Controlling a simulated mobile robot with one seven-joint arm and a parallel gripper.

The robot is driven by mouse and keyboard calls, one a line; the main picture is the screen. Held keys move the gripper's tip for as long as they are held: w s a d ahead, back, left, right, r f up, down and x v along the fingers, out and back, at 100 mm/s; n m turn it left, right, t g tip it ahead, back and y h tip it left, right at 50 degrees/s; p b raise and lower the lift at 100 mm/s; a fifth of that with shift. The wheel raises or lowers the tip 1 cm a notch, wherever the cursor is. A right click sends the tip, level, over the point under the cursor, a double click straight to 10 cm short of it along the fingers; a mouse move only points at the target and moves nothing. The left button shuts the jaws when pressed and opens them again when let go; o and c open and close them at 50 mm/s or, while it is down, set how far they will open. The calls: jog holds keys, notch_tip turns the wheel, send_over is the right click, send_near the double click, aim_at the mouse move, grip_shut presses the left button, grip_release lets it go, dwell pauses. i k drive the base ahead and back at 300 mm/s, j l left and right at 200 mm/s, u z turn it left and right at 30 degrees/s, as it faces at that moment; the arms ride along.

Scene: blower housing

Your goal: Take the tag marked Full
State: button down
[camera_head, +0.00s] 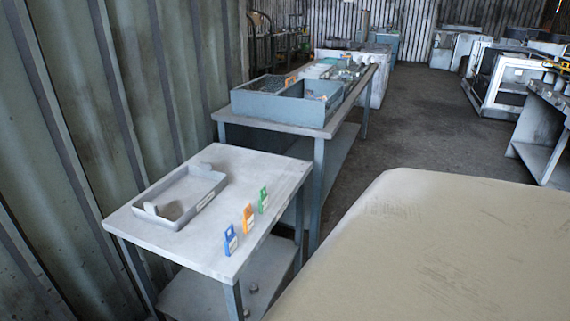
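Three small tags stand upright in a row near the right edge of the near table (165,243). The blue tag (230,240) is closest to the front corner, the orange tag (248,218) is in the middle, and the green tag (263,200) is farthest back. Each has a pale label area, but the lettering is too small to read, so I cannot tell which is marked Full. My gripper is not in view.
Behind stands a longer table (290,129) with a blue-grey divided box (277,109). A corrugated wall (60,120) runs along the left. Open floor (425,130) lies to the right.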

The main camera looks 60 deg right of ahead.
aim_at(230, 243)
jog(key=z, duration=1.15)
jog(key=i+j+u, duration=0.1)
jog(key=j, duration=0.15)
jog(key=i+j+u, duration=0.1)
jog(key=i+j, duration=0.05)
jog(key=j, duration=0.1)
